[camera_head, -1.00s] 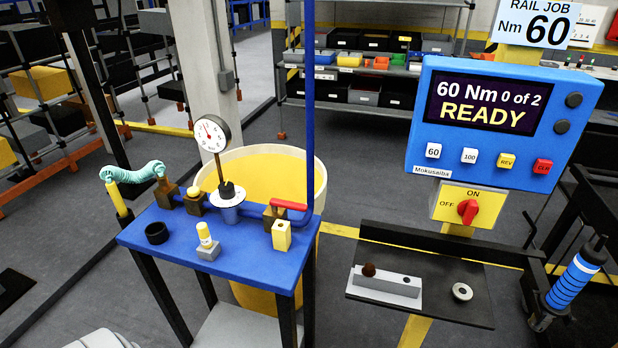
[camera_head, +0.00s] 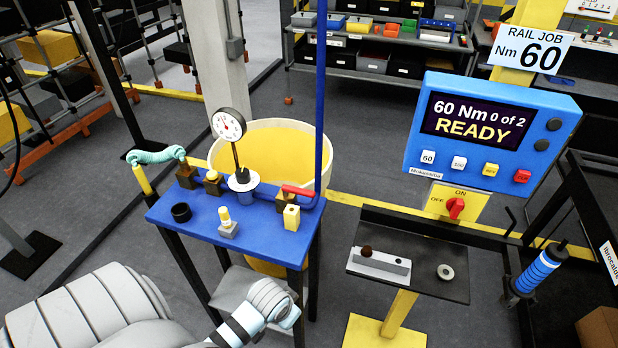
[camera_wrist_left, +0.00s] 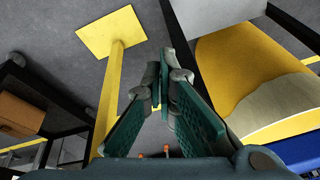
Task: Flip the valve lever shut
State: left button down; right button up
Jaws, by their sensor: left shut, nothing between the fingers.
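The red valve lever (camera_head: 298,190) lies roughly flat on a brass valve body (camera_head: 283,203) at the back right of the blue table (camera_head: 195,222). A blue pipe runs up beside it. My left arm enters the head view from the lower left, in front of the table and apart from the lever; its gripper fingers cannot be made out there. In the left wrist view my left gripper (camera_wrist_left: 163,75) is shut and empty, its green fingers meeting at the tips. The lever is not visible in that view. My right gripper is not in view.
The table holds a gauge (camera_head: 228,124), a black ring (camera_head: 181,212) and small blocks. A yellow tub (camera_head: 275,150) stands behind it. A blue control panel (camera_head: 489,132) stands right, with a dark shelf (camera_head: 430,270) below. Between table and shelf is open floor.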

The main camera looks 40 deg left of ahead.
pick_arm(q)
jog(key=w+a+r+p, duration=0.15)
jog(key=w+r, duration=0.35)
jog(key=r, duration=0.6)
notch_tip(320, 180, up, 17)
jog(key=n, duration=0.4)
send_over(298, 193)
jog(key=w+d, duration=0.1)
jog(key=d+x, duration=0.1)
jog(key=x, duration=0.9)
jog(key=shift+w+a, duration=0.3)
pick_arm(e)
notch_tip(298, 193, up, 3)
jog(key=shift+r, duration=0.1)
